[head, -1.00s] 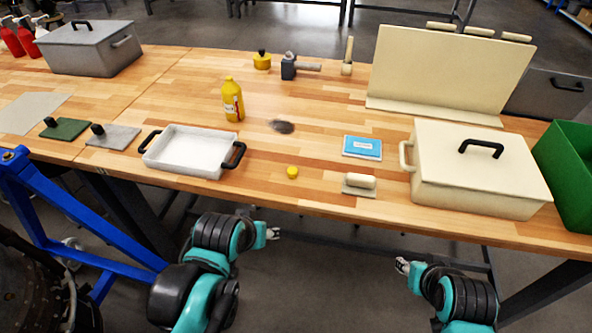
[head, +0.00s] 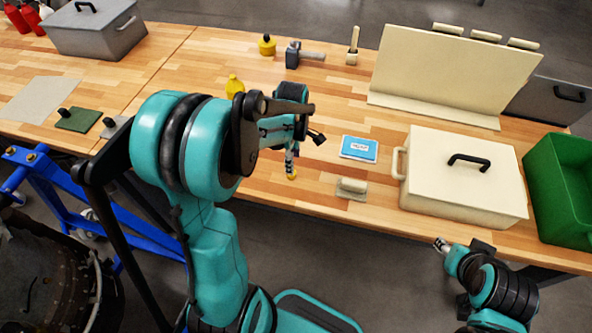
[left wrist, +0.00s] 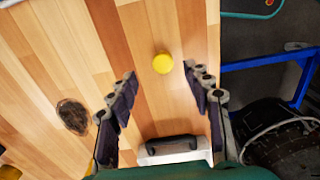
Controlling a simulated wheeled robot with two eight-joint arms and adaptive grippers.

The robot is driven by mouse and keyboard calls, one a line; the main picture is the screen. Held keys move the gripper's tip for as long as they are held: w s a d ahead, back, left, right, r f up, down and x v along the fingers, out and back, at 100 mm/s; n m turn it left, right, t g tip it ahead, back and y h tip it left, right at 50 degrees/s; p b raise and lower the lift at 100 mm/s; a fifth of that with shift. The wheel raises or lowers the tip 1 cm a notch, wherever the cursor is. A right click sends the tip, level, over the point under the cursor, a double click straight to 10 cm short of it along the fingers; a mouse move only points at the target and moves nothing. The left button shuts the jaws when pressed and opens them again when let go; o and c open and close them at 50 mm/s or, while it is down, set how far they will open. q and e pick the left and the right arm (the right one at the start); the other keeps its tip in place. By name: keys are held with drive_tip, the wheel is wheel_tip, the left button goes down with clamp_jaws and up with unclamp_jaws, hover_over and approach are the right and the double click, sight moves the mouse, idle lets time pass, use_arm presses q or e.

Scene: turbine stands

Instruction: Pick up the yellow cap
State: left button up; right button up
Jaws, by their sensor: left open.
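The small round yellow cap (head: 291,177) sits on the wooden table near its front edge in the head view. In the left wrist view the yellow cap (left wrist: 162,63) lies near the line between the two fingertips, with clear gaps on both sides. My left gripper (head: 291,163) points down over the cap and partly covers it in the head view. In the left wrist view my left gripper (left wrist: 159,75) is open and empty. My right gripper (head: 441,244) is off the table's front edge, at the lower right; its jaws are too small to judge.
The white tray (left wrist: 190,155) with a black handle is close by in the left wrist view; my arm hides it in the head view. A yellow bottle (head: 234,86) is partly hidden.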

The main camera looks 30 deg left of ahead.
use_arm(q)
drive_tip(key=f+b, duration=0.1)
drive_tip(key=f, duration=0.2)
drive_tip(key=f+b, duration=0.1)
drive_tip(key=f, duration=0.2)
drive_tip(key=shift+s+a+f, duration=0.2)
drive_tip(key=c, duration=0.9)
